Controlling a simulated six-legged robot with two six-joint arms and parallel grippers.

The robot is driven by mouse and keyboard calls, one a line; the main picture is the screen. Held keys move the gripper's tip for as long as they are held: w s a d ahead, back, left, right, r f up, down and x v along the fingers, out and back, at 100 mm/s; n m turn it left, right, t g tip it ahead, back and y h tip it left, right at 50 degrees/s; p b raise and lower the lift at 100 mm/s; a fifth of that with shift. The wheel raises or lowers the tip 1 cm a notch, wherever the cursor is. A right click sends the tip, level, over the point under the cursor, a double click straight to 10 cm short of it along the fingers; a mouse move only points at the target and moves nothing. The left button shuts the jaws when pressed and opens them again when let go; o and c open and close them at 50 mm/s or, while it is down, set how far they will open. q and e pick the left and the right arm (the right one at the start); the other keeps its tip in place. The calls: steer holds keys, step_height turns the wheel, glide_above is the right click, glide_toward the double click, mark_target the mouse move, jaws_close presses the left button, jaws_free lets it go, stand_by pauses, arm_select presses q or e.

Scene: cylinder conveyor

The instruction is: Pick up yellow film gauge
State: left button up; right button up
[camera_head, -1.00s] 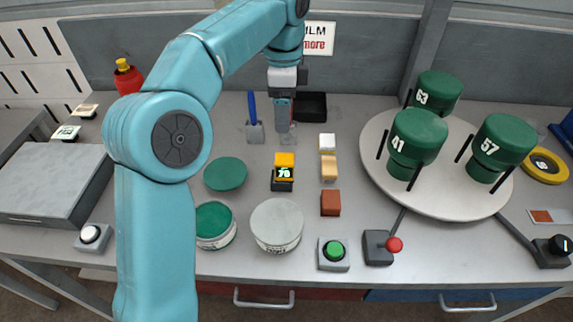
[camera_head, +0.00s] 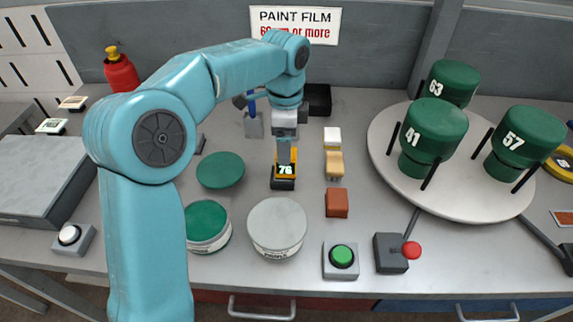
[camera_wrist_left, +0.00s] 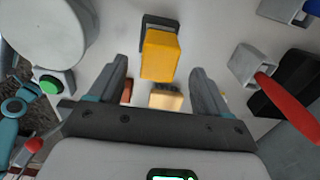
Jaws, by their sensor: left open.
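The yellow film gauge (camera_head: 286,158) stands on the bench in the head view, with a dark lower part and a small display reading 76. In the left wrist view the gauge (camera_wrist_left: 160,55) shows its yellow top between and beyond the fingertips. My left gripper (camera_head: 284,150) is above and in front of the gauge's far part, partly covering it. In the left wrist view the left gripper (camera_wrist_left: 158,75) is open, with nothing between its fingers. My right gripper is not in view.
Near the gauge are a green lid (camera_head: 221,170), a grey-lidded can (camera_head: 278,224), an open green can (camera_head: 207,225), a wooden-handled brush (camera_head: 333,163) and a red-brown block (camera_head: 338,203). A turntable (camera_head: 470,199) with green cylinders stands right.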

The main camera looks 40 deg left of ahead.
arm_select(q)
steer(key=shift+s+f, duration=0.1)
steer(key=shift+f, duration=0.25)
step_height(320, 180, down, 4)
steer(key=shift+d+b, duration=0.15)
steer(key=shift+b, duration=0.15)
steer(key=shift+f, duration=0.45)
steer(key=c, duration=1.2)
step_height(320, 180, up, 19)
steer(key=p, duration=0.4)
steer(key=shift+f, duration=0.2)
step_height(320, 180, down, 14)
steer(key=m+p, duration=0.3)
steer(key=m, duration=0.6)
steer(key=shift+r+p, duration=0.2)
steer(key=shift+p, duration=0.15)
step_height(320, 180, down, 4)
steer(key=shift+f, duration=0.35)
